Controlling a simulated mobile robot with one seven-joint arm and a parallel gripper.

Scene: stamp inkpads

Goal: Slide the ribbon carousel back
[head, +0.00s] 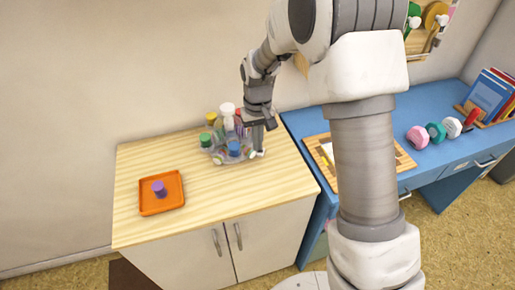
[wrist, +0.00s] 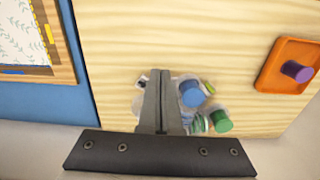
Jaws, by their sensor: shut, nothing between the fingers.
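The ribbon carousel (head: 218,157) stands at the back right of the wooden cabinet top, close to the wall. It is a clear round stand holding several coloured ribbon spools, among them a blue one (head: 234,148) and a green one (head: 206,140). My gripper (head: 262,153) is shut and empty, pointing down at the carousel's right side. In the wrist view my gripper (wrist: 161,130) covers part of the carousel, with the blue spool (wrist: 191,94) and the green spool (wrist: 221,120) just right of the fingers. I cannot tell whether the fingers touch the carousel.
An orange tray (head: 148,206) with a purple spool (head: 159,188) sits at the front left of the cabinet top (head: 215,200). The wood between tray and carousel is clear. A blue desk (head: 432,165) with a wooden-framed board (head: 403,160) adjoins on the right.

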